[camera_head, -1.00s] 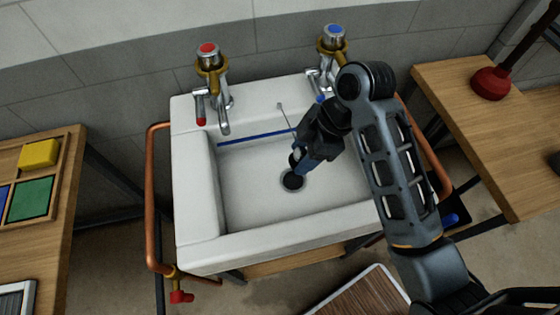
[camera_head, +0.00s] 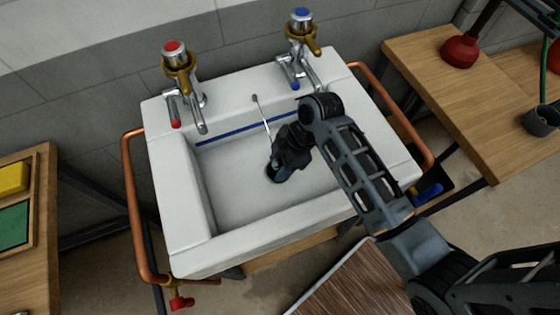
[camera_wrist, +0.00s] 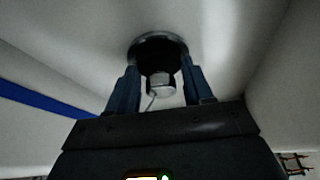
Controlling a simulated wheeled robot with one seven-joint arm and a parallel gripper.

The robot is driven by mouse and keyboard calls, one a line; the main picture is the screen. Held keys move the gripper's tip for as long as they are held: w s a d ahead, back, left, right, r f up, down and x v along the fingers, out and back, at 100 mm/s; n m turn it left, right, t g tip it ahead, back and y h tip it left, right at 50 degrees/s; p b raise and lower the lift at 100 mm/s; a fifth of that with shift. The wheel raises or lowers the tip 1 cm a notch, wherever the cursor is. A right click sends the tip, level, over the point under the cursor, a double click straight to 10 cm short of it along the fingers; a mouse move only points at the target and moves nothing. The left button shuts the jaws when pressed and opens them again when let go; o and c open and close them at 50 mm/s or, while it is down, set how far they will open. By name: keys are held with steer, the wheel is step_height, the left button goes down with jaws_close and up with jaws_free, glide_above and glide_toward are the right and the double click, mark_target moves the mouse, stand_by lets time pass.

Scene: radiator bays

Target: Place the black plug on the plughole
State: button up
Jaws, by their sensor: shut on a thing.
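My gripper (camera_head: 276,176) points down into the white sink (camera_head: 225,200), low over the basin floor. In the wrist view its two blue fingers (camera_wrist: 159,78) are shut on the black plug (camera_wrist: 158,62), at the plug's silver top. A thin chain runs from that top, and in the head view it reaches the back ledge. The plughole (camera_wrist: 150,38) shows as a dark ring with a metal rim just beyond the plug, nearly in line with it. I cannot tell whether the plug touches the hole. In the head view the gripper hides the plug and plughole.
A red-marked tap (camera_head: 178,75) and a blue-marked tap (camera_head: 300,45) stand at the sink's back. Copper pipes (camera_head: 133,210) flank the basin. A wooden table (camera_head: 455,110) with a red plunger (camera_head: 459,51) is at right. The basin's left side is free.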

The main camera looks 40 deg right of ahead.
steer(key=shift+f, duration=0.25)
steer(key=shift+s+f+b, duration=0.2)
steer(key=shift+f+b, duration=0.15)
steer(key=shift+f, duration=0.1)
steer(key=o, duration=1.1)
steer(key=shift+f, duration=0.1)
steer(key=shift+o, duration=0.2)
steer(key=shift+r, duration=0.4)
steer(key=v, duration=1.2)
steer(key=shift+w+r, duration=0.15)
steer(key=shift+r, duration=0.3)
